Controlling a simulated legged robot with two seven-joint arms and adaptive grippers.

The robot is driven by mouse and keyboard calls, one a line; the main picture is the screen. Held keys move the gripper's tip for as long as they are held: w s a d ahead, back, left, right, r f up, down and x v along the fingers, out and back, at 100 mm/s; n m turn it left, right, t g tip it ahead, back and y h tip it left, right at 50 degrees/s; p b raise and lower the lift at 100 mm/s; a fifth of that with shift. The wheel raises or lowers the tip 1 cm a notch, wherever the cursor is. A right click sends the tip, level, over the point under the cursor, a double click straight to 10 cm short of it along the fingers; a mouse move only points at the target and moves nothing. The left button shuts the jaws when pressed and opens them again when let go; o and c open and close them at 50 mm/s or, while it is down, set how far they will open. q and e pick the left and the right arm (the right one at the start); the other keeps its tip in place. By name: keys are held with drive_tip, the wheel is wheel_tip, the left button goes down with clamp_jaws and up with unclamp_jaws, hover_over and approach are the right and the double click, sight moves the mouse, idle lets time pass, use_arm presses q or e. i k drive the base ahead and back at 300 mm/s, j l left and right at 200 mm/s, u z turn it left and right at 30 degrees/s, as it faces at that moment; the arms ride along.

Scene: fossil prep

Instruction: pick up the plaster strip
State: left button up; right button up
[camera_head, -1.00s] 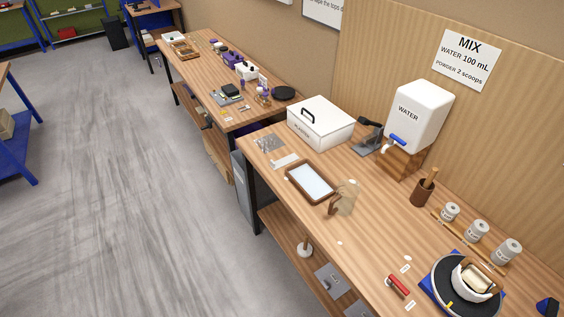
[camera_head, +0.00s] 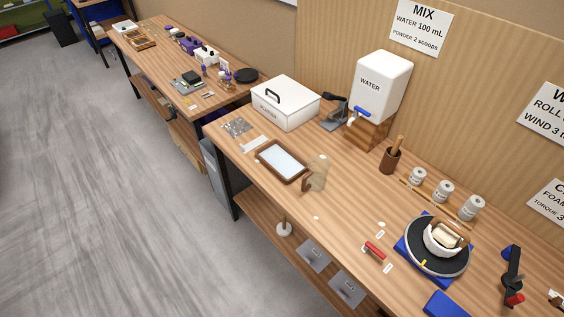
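I cannot pick out the plaster strip for certain. A flat whitish strip (camera_head: 255,143) lies on the bench left of the brown-framed tray (camera_head: 262,156); I cannot tell whether it is a plaster strip or a label. Three whitish rolls or cans, one of them here (camera_head: 443,190), stand in a row behind a thin wooden stick. A white ring-shaped piece with a cream block inside (camera_head: 445,238) sits on a round black turntable (camera_head: 420,257) over a blue base. Neither of my grippers is in view.
A white plaster box (camera_head: 285,107), a water tank (camera_head: 380,84) with a blue tap, a brown cup (camera_head: 389,161) and a beige jug (camera_head: 317,174) stand on the bench. A red-handled tool (camera_head: 375,250) lies near the front edge. The front middle is mostly clear.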

sight(248, 147)
drive_tip(key=z, duration=0.8)
drive_tip(key=j+z, duration=0.9)
drive_tip(key=k+j+z, duration=0.1)
drive_tip(key=j+z, duration=0.35)
drive_tip(key=k+j+z, duration=0.15)
drive_tip(key=j+z, duration=0.25)
drive_tip(key=j, duration=0.15)
